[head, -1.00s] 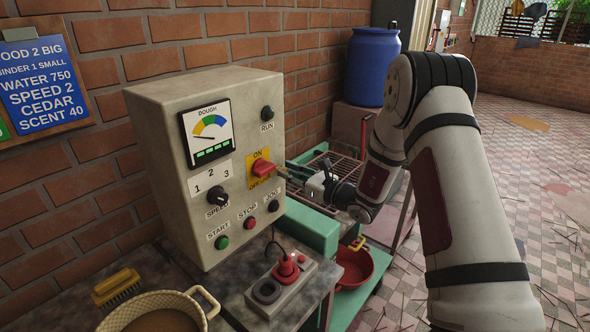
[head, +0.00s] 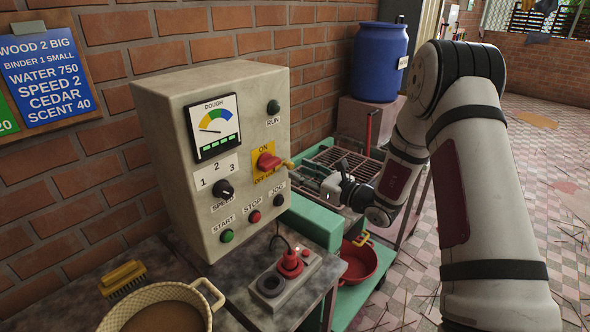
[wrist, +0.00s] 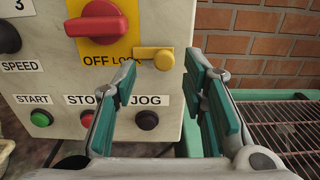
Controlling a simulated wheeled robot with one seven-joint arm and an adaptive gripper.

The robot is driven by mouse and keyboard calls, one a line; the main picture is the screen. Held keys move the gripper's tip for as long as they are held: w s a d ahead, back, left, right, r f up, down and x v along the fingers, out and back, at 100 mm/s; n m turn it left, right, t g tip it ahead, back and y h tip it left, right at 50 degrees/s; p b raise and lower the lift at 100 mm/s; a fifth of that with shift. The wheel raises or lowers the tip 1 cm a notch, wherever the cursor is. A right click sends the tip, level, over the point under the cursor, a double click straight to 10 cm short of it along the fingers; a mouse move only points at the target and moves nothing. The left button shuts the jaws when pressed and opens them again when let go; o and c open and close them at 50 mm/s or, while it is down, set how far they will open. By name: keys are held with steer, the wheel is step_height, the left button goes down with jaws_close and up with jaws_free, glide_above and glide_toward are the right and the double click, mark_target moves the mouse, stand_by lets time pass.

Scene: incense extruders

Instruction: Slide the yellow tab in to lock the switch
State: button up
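The red rotary switch (head: 268,161) sits on a yellow plate on the control box, its handle lying roughly level in the wrist view (wrist: 97,24). The yellow tab (head: 288,163) sticks out to the right of the plate, below and right of the red handle. My gripper (head: 311,178) is right of the tab. In the wrist view my gripper (wrist: 161,62) is open and empty; its teal-padded fingers appear either side of the knob. I cannot tell the remaining distance.
Start, stop and jog buttons (wrist: 147,120) lie below the switch. A wire rack (wrist: 286,125) stands right of the box, with a brick wall behind. A red plug unit (head: 289,264), a basket (head: 150,297) and a brush (head: 124,278) are on the bench. A red pan (head: 358,262) is lower right.

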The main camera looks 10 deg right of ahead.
steer(key=v, duration=0.8)
steer(key=shift+s, duration=0.15)
steer(key=s+a+r+n+g+y, duration=0.3)
steer(key=s+a+r+n+g, duration=0.75)
steer(key=s+a+n, duration=0.3)
steer(key=s+a+r+n+g+h, duration=0.2)
steer(key=s+n+g+h, duration=0.15)
steer(key=s+n, duration=0.55)
steer(key=s+d+r+n+t+h, duration=0.4)
steer(key=s+d+n+t+h, duration=0.1)
steer(key=s+d+h, duration=0.5)
steer(key=shift+s+d+r+n, duration=0.3)
steer(key=shift+s+d+n, duration=0.15)
steer(key=shift+n, duration=0.2)
